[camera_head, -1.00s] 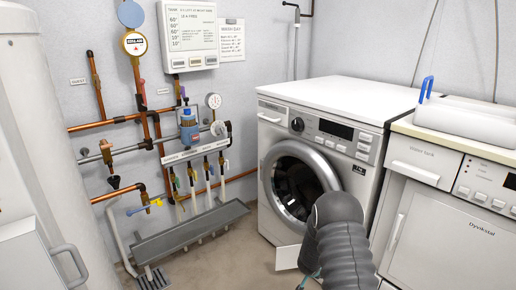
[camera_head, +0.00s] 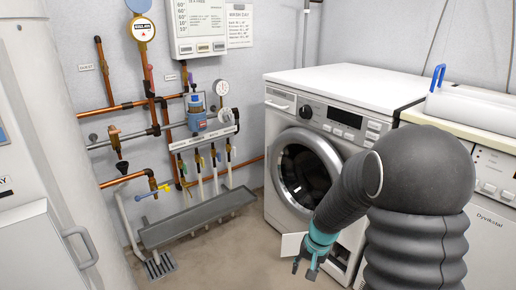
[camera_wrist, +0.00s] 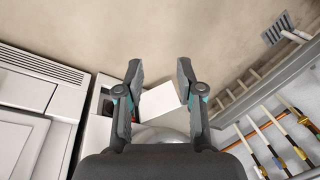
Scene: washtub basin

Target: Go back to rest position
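My gripper (camera_head: 309,265) hangs low in front of the washing machine (camera_head: 335,79) in the head view, at the end of my dark grey arm. In the wrist view my gripper (camera_wrist: 160,82) shows two dark fingers with teal joints, spread well apart. Nothing is held between them. Beyond the fingers are a white open flap (camera_wrist: 160,100) at the machine's lower front and the floor. In the head view the arm hides part of the machine's right front.
A trough (camera_head: 200,219) runs along the wall below copper pipes and several valves. A floor drain (camera_head: 160,265) lies at its left end. A large white cylinder (camera_head: 45,120) stands at left. The floor between is clear.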

